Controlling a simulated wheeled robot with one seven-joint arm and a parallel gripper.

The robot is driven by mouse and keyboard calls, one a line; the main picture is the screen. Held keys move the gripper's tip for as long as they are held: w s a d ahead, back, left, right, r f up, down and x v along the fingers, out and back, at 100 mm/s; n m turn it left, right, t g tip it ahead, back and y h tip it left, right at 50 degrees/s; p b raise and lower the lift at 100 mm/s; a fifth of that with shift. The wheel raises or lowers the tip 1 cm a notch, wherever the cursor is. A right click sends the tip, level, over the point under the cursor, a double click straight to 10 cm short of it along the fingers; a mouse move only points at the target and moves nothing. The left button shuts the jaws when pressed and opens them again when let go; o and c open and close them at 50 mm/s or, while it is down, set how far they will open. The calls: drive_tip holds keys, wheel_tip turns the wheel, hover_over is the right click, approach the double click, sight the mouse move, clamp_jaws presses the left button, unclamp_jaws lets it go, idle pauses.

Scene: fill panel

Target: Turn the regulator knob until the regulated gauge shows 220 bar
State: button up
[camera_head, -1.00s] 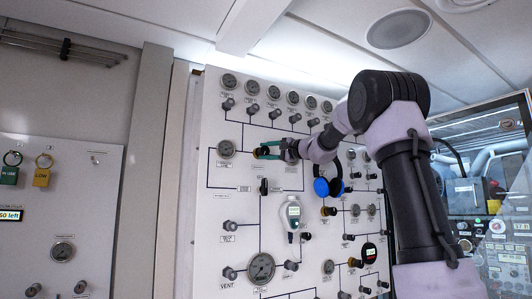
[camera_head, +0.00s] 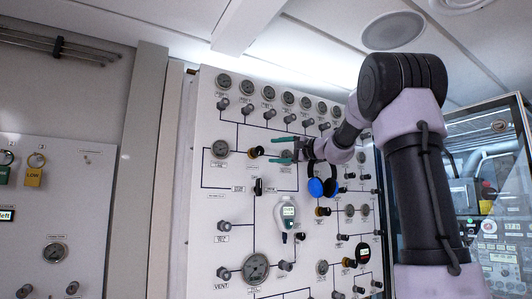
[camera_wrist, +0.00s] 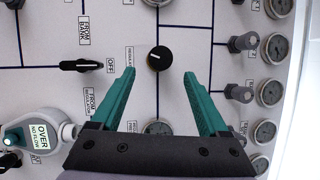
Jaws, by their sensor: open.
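The regulator knob (camera_head: 256,152) is black with an orange base in the head view, right of a round gauge (camera_head: 220,148) on the white panel. The gauge's needle is too small to read. In the wrist view the knob (camera_wrist: 159,58) shows a white pointer line and lies just beyond the fingertips, centred between them. My gripper (camera_head: 272,149) has teal fingers spread wide, empty, and stands a little right of the knob, apart from it. In the wrist view the gripper (camera_wrist: 160,73) is open too. The gauge by the knob shows only at the wrist view's top edge (camera_wrist: 157,2).
A black selector (camera_wrist: 80,65) sits beside an OFF label. A hanging meter (camera_wrist: 40,135) reads OVER NO FLOW. Blue-black headphones (camera_head: 322,186) hang right of my gripper. A row of gauges (camera_head: 268,93) lines the panel's top, with several valve knobs below.

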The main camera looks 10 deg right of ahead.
drive_tip(key=shift+v, duration=1.7)
idle(1.1)
